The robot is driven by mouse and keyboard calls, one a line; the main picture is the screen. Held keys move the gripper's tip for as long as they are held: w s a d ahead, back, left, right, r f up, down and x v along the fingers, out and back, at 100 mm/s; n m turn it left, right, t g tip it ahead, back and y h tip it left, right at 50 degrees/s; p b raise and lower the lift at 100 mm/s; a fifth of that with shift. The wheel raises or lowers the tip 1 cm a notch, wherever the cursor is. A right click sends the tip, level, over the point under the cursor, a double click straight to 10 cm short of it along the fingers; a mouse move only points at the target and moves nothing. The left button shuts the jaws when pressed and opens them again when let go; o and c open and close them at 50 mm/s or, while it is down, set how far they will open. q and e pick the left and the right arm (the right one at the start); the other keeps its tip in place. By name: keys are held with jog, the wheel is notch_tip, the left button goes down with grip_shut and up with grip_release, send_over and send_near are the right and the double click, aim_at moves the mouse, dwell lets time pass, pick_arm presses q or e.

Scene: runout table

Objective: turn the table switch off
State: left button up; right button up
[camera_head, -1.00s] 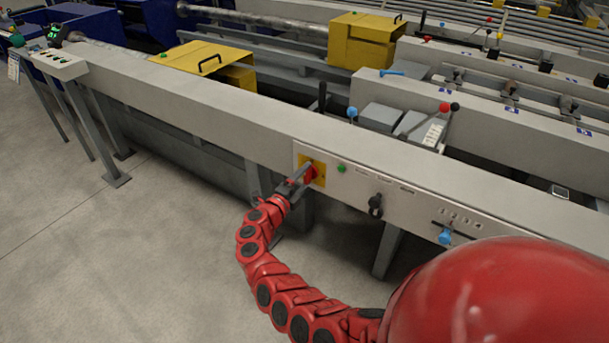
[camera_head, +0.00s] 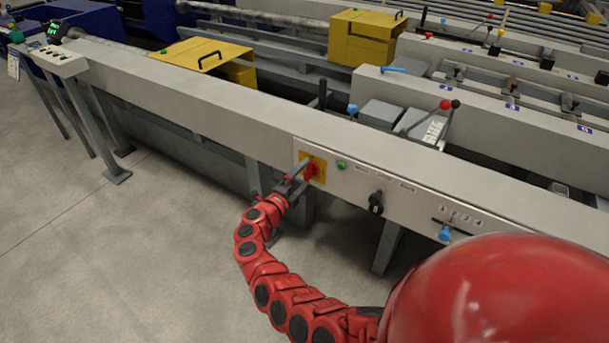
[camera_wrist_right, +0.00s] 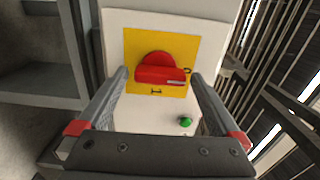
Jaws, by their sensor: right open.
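The table switch is a red rotary knob (camera_wrist_right: 158,72) on a yellow square plate (camera_wrist_right: 190,48), on the pale front panel of the table. In the head view the red knob (camera_head: 311,170) shows at the panel's left end. My right gripper (camera_wrist_right: 160,75) is open, with its fingertips on either side of the knob in the wrist view. I cannot tell whether they touch it. The knob's bar lies nearly level across the wrist view, with a white mark at its right end. In the head view my right gripper (camera_head: 298,179) partly covers the plate. My left gripper is not in view.
Beside the switch on the panel are a green button (camera_head: 341,165), a black selector (camera_head: 376,202) and a blue-knobbed lever (camera_head: 445,233). The long grey table beam (camera_head: 220,112) runs behind the gripper. Open floor (camera_head: 150,250) lies to the left.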

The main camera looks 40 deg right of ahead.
jog(key=v, duration=1.6)
jog(key=shift+s+a, duration=0.15)
jog(key=shift+a, duration=0.1)
